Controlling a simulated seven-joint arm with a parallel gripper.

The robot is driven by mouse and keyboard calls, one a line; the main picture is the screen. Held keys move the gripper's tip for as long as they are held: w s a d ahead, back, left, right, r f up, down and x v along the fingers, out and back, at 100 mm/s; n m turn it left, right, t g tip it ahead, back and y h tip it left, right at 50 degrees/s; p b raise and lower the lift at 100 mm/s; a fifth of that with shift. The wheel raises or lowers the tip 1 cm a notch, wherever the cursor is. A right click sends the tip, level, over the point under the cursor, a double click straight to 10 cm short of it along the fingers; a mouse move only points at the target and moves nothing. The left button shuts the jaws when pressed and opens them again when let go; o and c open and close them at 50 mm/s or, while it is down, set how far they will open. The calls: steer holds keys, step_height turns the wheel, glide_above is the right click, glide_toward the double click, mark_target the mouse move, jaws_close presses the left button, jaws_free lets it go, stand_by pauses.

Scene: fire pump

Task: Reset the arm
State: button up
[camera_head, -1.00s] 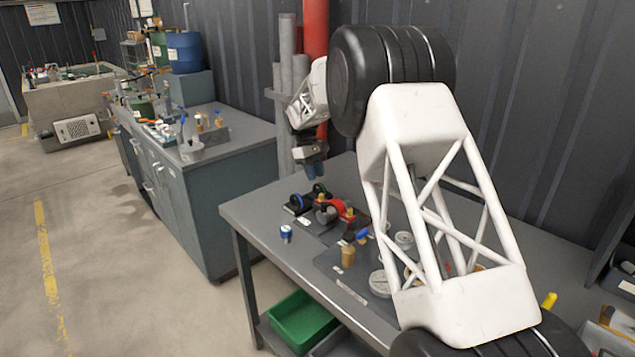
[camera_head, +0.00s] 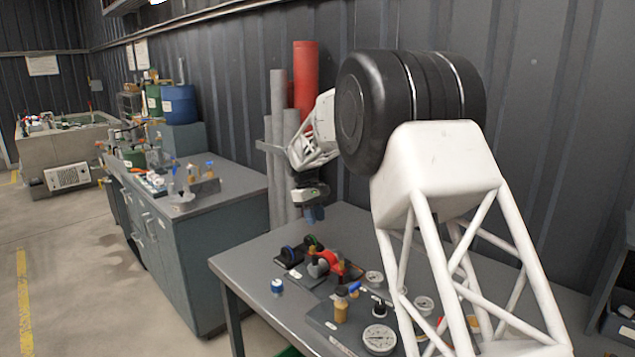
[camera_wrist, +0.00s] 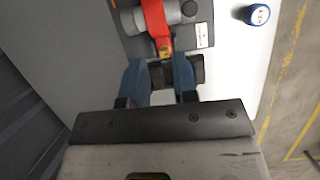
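My gripper (camera_head: 312,214) hangs over the far left part of the grey workbench (camera_head: 240,262) in the head view, pointing down. In the wrist view its two blue fingers (camera_wrist: 160,80) stand apart with nothing held between them. Below them lies a fixture with a red lever (camera_wrist: 157,25) over a grey cylinder. The red lever also shows in the head view (camera_head: 331,262), in front of the gripper and apart from it. A black block (camera_wrist: 198,70) shows behind the fingers, partly hidden by them. My white lattice arm covers the right part of the bench.
A small blue-topped can (camera_head: 277,286) stands near the bench's left edge. Gauges (camera_head: 380,339) and a brass fitting (camera_head: 341,309) sit on a plate at the front. Grey pipes and a red pipe (camera_head: 306,80) rise behind the gripper by the wall. A second bench (camera_head: 225,180) stands left.

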steer(key=s+d+r+m+t+y, duration=0.1)
steer(key=s+d+r, duration=0.35)
steer(key=s, duration=0.55)
steer(key=s+d+r+m+t, duration=0.15)
steer(key=s+d+r, duration=0.3)
steer(key=s, duration=0.45)
steer(key=s+d+r+m+y, duration=0.15)
steer(key=s+d+r, duration=0.3)
steer(key=s, duration=0.55)
steer(key=s+d+f+m+t, duration=0.1)
steer(key=s+d+f, duration=0.1)
steer(key=s, duration=0.7)
steer(key=s+d+f+m, duration=0.2)
steer(key=s+f, duration=0.1)
steer(key=s, duration=0.7)
steer(key=s+d+f+m+t, duration=0.1)
steer(key=s+d+f, duration=0.1)
steer(key=s, duration=0.8)
steer(key=shift+f+m+t, duration=0.3)
steer(key=shift+f+t, duration=0.05)
steer(key=shift+f, duration=0.1)
